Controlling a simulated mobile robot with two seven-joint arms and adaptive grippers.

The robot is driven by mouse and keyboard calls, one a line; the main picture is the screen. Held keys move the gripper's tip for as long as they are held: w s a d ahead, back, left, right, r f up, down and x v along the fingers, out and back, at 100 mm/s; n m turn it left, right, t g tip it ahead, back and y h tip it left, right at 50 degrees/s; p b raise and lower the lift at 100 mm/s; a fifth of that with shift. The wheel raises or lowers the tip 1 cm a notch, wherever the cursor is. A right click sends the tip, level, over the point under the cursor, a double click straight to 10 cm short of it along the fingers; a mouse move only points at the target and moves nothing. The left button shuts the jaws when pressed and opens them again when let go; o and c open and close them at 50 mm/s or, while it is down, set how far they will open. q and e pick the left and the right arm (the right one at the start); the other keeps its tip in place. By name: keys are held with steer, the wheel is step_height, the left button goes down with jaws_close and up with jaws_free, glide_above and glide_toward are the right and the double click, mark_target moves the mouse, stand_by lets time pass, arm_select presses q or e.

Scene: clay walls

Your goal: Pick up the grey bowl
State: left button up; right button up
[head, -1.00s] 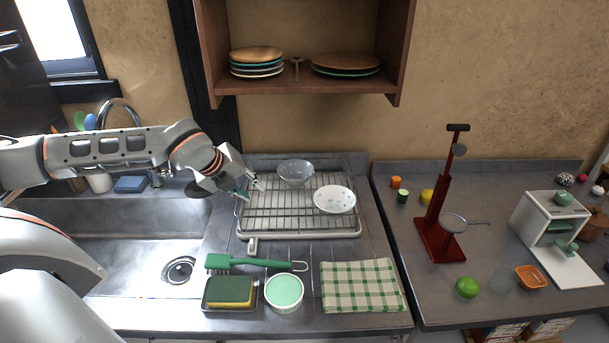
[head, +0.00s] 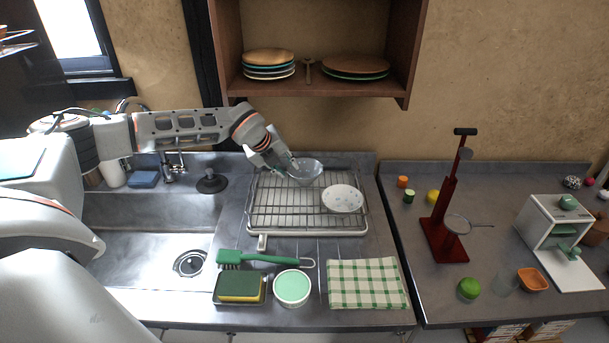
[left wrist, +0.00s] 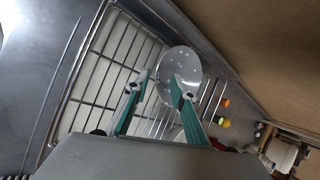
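The grey bowl (head: 308,174) rests at the back of the wire dish rack (head: 262,222), left of and behind a white patterned bowl (head: 343,199). My left gripper (head: 285,167) is at the grey bowl's left rim. In the left wrist view, the green-padded fingers (left wrist: 156,80) are apart, and the dotted grey bowl (left wrist: 182,62) shows between and behind them. The right fingertip overlaps the bowl and its near edge lies between the tips; I cannot tell whether they touch. My right gripper is not in view.
A cupboard with plates (head: 318,94) hangs above the rack. The sink (head: 150,215) is left. A green brush (head: 262,258), sponge (head: 240,288), small tub (head: 292,287) and checkered cloth (head: 367,284) lie in front. A red stand (head: 446,215) is on the right counter.

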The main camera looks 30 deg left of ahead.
mark_target(291, 173)
arm_select(q)
steer(key=x, duration=0.4)
steer(key=shift+f, duration=0.2)
jaws_close()
steer(key=shift+s+r, duration=0.1)
steer(key=shift+s, duration=0.05)
